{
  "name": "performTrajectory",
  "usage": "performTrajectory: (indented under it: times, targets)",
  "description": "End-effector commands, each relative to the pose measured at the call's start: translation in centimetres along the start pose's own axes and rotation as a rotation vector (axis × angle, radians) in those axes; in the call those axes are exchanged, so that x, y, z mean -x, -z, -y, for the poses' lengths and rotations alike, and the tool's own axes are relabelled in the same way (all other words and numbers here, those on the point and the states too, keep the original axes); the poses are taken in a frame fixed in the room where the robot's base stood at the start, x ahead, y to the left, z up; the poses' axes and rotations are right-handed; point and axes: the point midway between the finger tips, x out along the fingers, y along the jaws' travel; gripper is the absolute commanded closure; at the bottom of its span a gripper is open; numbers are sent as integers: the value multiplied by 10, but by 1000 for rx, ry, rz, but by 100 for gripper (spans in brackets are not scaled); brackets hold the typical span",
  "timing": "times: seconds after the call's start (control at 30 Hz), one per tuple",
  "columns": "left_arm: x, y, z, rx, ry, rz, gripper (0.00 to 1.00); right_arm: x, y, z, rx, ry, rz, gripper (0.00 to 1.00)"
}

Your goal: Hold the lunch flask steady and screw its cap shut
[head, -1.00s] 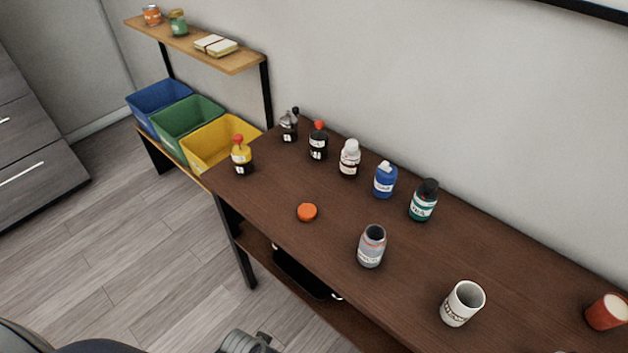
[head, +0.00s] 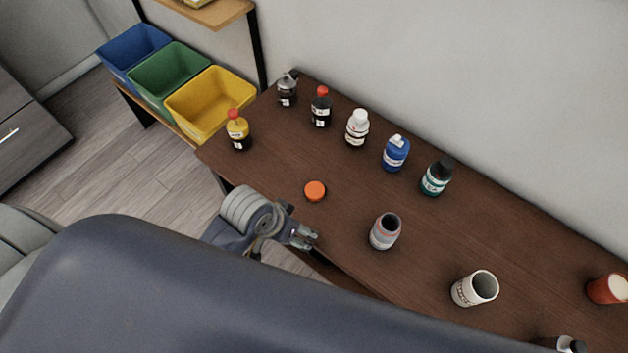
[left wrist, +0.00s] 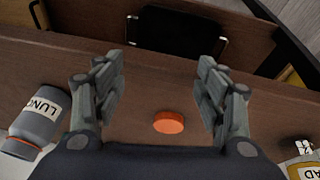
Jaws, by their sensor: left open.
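The lunch flask (head: 385,231) is grey with an orange band and stands upright and open near the table's front edge. It also shows at the left of the left wrist view (left wrist: 40,122), with part of its label readable. The orange cap (head: 315,191) lies flat on the table, left of and behind the flask. In the left wrist view the cap (left wrist: 169,122) appears between the two fingers. My right gripper is out of view.
A white mug (head: 474,289) and a red container (head: 607,289) stand to the right. Several bottles line the back, including a teal one (head: 436,177) and a blue one (head: 395,153). A yellow bottle (head: 238,130) stands at the left end. The wood around the cap is clear.

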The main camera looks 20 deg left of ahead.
Motion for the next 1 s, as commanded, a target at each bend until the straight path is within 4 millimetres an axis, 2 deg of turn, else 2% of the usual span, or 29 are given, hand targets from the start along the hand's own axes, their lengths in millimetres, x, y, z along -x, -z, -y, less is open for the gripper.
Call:
performTrajectory:
  times: [0.33, 0.63, 0.77, 1.0]
  targets:
    - [0, 36, -24, -43, -67, 8, 34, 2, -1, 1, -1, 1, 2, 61]
    - [10, 85, -47, -122, -113, 77, 34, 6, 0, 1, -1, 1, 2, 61]
    - [18, 103, -45, -148, -97, 131, 34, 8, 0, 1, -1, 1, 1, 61]
    - [38, 130, -20, -152, -12, 239, 34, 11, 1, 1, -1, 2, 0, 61]
